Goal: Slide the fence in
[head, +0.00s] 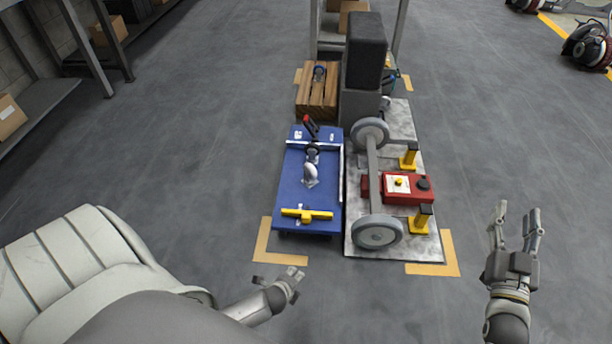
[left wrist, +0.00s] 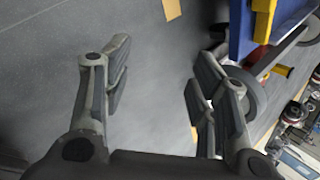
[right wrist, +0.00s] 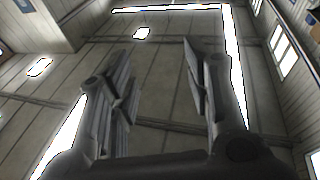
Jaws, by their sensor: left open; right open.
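A blue flat platform (head: 291,188) stands in the middle of the head view. A yellow bar (head: 306,214) with a short stem lies across its near end, and a silver rail runs along its far and right edges. A silver clamp-like part (head: 310,172) and a red-and-black handle (head: 311,126) stand on it. I cannot tell which part is the fence. My left gripper (head: 280,280) is open and empty, below and in front of the platform's near edge. The platform also shows in the left wrist view (left wrist: 240,30). My right gripper (head: 517,213) is open, empty and pointing upward, right of the chassis.
A grey plate (head: 359,246) beside the platform carries a wheeled axle (head: 374,170), a red box (head: 408,195) and yellow posts (head: 421,219). A wooden crate (head: 317,92) and dark column (head: 364,55) stand behind. Yellow tape marks the floor corners.

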